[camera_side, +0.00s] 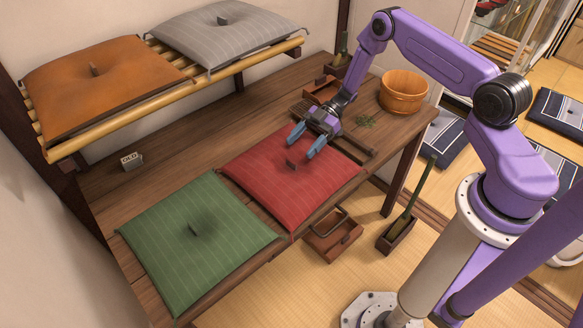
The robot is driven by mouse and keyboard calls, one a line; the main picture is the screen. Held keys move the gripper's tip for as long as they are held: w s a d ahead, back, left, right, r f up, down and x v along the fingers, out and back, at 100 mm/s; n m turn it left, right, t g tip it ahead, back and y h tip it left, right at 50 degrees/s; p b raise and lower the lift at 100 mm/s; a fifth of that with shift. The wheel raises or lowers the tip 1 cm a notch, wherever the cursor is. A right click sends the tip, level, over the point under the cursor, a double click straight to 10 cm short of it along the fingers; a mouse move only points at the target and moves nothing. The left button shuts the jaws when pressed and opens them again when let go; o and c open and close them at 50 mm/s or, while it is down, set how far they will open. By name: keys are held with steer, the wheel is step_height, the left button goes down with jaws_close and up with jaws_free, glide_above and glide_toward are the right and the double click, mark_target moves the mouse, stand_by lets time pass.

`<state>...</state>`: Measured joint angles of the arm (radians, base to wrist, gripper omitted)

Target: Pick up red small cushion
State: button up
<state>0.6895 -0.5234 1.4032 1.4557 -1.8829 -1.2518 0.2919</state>
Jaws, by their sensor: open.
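The red small cushion (269,191) lies flat on the wooden table, with a dark tuft or tab at its middle. My gripper (302,144) is above the far part of the red cushion, with its two blue fingers spread apart. One finger is on each side of an empty gap, near the dark tab. I cannot tell from this view how high the fingertips are above the cloth. Nothing is between the fingers.
A green cushion (168,237) lies to the left of the red one. Orange (105,96) and grey (238,48) cushions rest on a bamboo shelf (200,70). A wooden tub (403,88) stands at the table's right end. A small "OLD" block (131,162) sits at left.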

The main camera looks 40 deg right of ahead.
mark_target(297, 156)
step_height(297, 156, down, 3)
steer(key=shift+r, duration=0.15)
steer(key=shift+s+a, duration=0.1)
steer(key=shift+a, duration=0.65)
steer(key=shift+a+f, duration=0.35)
steer(key=shift+a, duration=0.3)
jaws_close()
